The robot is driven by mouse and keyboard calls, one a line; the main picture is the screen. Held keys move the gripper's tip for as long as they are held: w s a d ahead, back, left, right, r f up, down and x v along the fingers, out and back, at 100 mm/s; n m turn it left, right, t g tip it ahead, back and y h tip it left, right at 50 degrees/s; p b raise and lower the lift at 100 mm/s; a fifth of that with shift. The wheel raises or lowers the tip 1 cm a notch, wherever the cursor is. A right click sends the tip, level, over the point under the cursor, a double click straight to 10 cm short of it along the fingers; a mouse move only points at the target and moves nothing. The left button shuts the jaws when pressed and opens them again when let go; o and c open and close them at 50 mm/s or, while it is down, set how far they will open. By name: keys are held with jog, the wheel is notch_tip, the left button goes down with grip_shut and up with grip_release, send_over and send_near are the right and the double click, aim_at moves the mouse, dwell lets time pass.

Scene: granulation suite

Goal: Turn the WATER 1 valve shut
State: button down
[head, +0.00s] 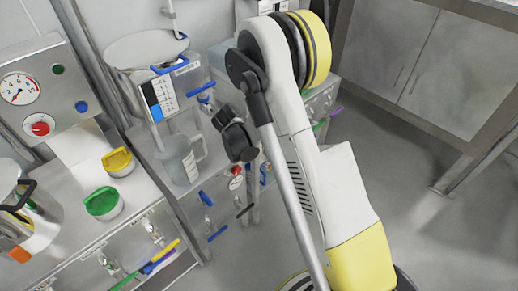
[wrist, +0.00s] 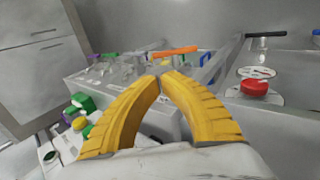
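Several blue-handled valves show in the head view, and their labels are too small to read, so I cannot tell which is WATER 1. One blue handle (head: 200,88) is beside the measuring scale. Another blue lever (head: 217,233) is low on the middle cabinet's front, and a third (head: 160,256) is at the left cabinet's lower front. In the wrist view my gripper (wrist: 161,77) has its yellow fingers together at the tips, with nothing visible between them. An orange lever (wrist: 175,51) shows just beyond the fingertips, apparently farther back. My arm hides part of the middle cabinet in the head view.
A clear jug (head: 180,160) stands on the middle cabinet. A yellow-lidded pot (head: 118,161) and a green-lidded pot (head: 103,203) stand on the left cabinet. A red button (wrist: 255,88) is at right in the wrist view. The floor (head: 400,165) at right is clear.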

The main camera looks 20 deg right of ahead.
aim_at(274, 157)
jog(key=b+x, duration=0.5)
jog(key=x, duration=0.8)
jog(key=shift+d+f+b, duration=0.25)
jog(key=shift+f+b, duration=0.1)
jog(key=shift+w, duration=0.15)
